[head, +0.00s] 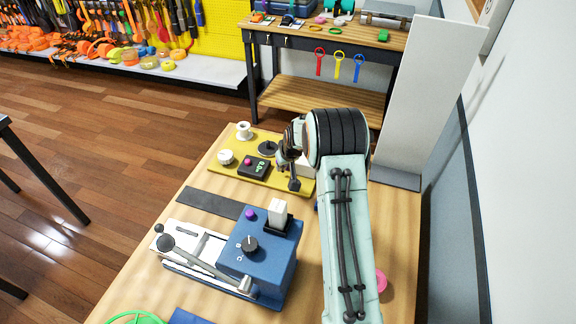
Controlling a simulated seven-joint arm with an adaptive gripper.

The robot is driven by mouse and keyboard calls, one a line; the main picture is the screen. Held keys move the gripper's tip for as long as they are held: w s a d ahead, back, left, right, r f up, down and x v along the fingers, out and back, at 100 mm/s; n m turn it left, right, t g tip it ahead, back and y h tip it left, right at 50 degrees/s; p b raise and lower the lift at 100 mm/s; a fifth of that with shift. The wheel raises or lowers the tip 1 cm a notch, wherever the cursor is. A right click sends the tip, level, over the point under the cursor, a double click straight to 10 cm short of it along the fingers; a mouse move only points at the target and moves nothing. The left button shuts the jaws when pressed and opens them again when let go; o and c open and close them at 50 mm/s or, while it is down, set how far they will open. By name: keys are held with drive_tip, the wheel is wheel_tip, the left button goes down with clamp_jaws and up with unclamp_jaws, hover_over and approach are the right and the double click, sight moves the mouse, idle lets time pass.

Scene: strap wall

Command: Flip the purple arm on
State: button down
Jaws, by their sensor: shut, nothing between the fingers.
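No part that is plainly a purple arm can be made out. A small round purple piece (250,213) sits on top of the blue device (270,250), beside a white block. A pink-magenta knob (248,161) is on a small dark box on the yellow-green panel (222,177). My gripper (288,178) is shut and empty, over the right side of that panel, right of the dark box. My arm and wrist hide the panel's right end. Whether the fingertips touch anything there is unclear.
White round pieces (244,130) stand on the panel. A tall pale board (425,95) stands at the back right. Bare wooden tabletop (145,277) lies at the front left.

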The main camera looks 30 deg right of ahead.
drive_tip(key=shift+w+a+m+h, duration=0.55)
drive_tip(key=shift+a+m, duration=0.1)
drive_tip(key=shift+m, duration=0.45)
drive_tip(key=m, duration=0.1)
drive_tip(key=w+a+m+h, duration=0.1)
drive_tip(key=shift+w+m+g, duration=0.2)
drive_tip(key=shift+m+g, duration=0.1)
drive_tip(key=shift+m, duration=0.1)
drive_tip(key=w+m+h, duration=0.1)
drive_tip(key=m, duration=0.1)
drive_tip(key=w+m+g, duration=0.1)
drive_tip(key=w+m, duration=0.1)
drive_tip(key=shift+a+m+h, duration=0.3)
drive_tip(key=shift+a+h, duration=0.05)
drive_tip(key=shift+a, duration=0.05)
drive_tip(key=shift+w+m, duration=0.1)
drive_tip(key=shift+m, duration=0.2)
drive_tip(key=shift+w+d, duration=0.2)
drive_tip(key=shift+w, duration=1.25)
